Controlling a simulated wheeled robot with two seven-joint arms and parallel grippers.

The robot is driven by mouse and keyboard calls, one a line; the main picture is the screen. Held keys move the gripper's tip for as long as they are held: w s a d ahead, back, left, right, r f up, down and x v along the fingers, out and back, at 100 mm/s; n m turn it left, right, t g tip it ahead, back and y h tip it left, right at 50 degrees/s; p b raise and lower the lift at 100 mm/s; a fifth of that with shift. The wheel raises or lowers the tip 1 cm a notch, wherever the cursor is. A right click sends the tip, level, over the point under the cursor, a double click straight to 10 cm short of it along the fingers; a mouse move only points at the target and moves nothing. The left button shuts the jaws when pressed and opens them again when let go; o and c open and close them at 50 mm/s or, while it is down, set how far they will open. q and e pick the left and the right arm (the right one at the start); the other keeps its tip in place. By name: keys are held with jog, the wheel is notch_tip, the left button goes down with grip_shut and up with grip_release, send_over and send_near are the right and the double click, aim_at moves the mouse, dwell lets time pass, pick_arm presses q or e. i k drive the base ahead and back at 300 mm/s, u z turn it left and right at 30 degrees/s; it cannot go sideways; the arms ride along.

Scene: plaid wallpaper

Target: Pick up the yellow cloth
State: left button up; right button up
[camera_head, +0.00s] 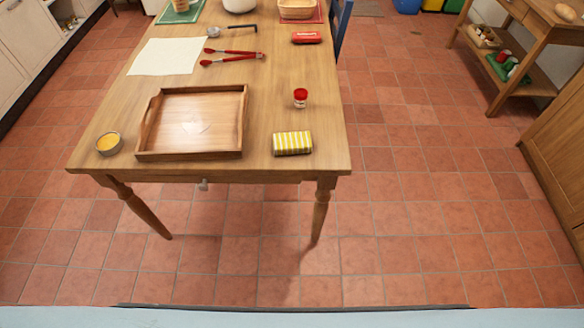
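A folded cloth with yellow and white stripes (292,143) lies on the wooden table (240,175), near its front right corner. Nothing touches it and its top is fully visible. Neither of my grippers shows in the head view.
A wooden tray (153,122) sits left of the cloth, with a small bowl of yellow contents (109,143) at the front left. A red-capped jar (300,97) stands behind the cloth. Red tongs (232,57), a white sheet (167,57) and a red case (306,37) lie farther back. Tiled floor in front is clear.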

aim_at(286, 144)
jog(key=u, duration=0.05)
jog(key=k, duration=0.7)
jog(key=z, duration=1)
jog(key=i, duration=1)
jog(key=u, duration=0.55)
jog(key=i, duration=1)
jog(key=u, duration=1.05)
